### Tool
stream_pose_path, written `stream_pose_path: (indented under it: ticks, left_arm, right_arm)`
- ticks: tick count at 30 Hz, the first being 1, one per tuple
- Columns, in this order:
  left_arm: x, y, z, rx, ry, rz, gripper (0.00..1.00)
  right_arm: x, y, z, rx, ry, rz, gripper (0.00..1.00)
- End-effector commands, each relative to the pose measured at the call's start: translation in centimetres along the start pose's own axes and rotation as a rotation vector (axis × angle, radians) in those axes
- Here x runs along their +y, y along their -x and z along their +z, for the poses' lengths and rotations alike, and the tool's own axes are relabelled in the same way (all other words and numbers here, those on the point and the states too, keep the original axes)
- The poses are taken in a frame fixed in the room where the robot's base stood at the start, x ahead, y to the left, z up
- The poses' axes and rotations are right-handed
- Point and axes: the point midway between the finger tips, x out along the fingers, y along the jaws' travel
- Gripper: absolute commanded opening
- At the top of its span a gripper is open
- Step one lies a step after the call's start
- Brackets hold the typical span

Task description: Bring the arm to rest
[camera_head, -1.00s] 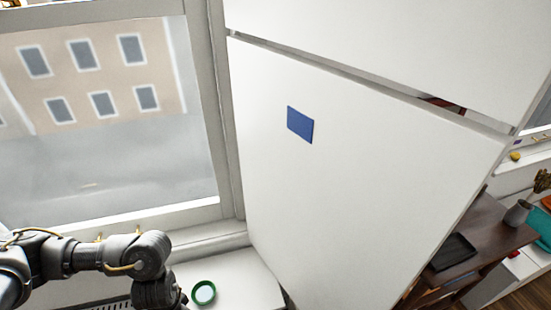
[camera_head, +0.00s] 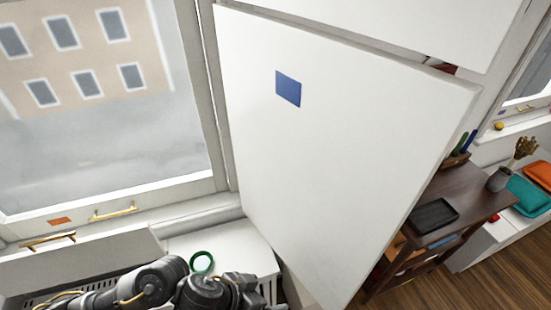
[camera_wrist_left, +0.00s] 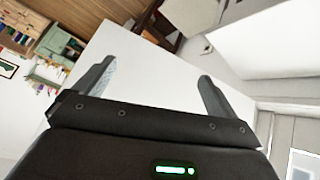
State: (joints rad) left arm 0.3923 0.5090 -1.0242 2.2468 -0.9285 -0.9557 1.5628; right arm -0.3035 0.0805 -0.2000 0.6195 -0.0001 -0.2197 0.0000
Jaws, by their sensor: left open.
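My left arm (camera_head: 165,285) comes in along the bottom edge of the head view, folded low in front of the window and the white cabinet. Its fingers cannot be made out there. In the left wrist view my left gripper (camera_wrist_left: 158,76) is open, its two fingers wide apart with nothing between them. A large white panel lies behind the fingers. My right gripper is in neither view.
A tall white panel (camera_head: 320,150) with a blue rectangle (camera_head: 288,88) fills the middle. A green ring (camera_head: 202,262) lies on a low white surface close to my arm. A dark wooden table (camera_head: 465,190) with a black tray (camera_head: 433,215) stands at right.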

Motion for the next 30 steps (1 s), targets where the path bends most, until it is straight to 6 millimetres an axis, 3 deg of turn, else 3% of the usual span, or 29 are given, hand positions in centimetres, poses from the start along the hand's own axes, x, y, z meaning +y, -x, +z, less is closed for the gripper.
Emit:
stream_pose_path:
  ticks: [1, 3, 5, 7, 12, 15, 24, 30]
  left_arm:
    - [1.0, 0.2, -1.4, 0.071, 0.028, -0.014, 0.96]
    - [0.4, 1.1, -3.0, 0.147, 0.063, -0.085, 0.96]
    - [-1.0, 2.1, -3.2, 0.176, 0.104, -0.163, 0.96]
    - [-3.2, 3.4, -2.1, 0.163, 0.16, -0.261, 0.96]
    - [-7.4, 6.6, 4.0, 0.023, 0.278, -0.429, 0.96]
    - [-8.6, 8.3, 8.0, -0.075, 0.33, -0.483, 0.96]
    - [-8.8, 13.0, 17.9, -0.325, 0.442, -0.537, 0.96]
    - [-11.6, 6.5, 21.2, -0.342, 0.436, -0.526, 0.96]
  right_arm:
    - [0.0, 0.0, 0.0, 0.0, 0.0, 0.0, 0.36]
    - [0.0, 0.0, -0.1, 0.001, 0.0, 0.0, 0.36]
    - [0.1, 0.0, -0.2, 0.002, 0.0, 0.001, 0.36]
    - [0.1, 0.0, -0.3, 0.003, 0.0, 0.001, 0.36]
    - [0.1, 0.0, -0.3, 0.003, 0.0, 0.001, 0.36]
    - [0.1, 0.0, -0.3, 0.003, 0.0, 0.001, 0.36]
    - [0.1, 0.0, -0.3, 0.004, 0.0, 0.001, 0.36]
    - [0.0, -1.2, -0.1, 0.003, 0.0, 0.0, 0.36]
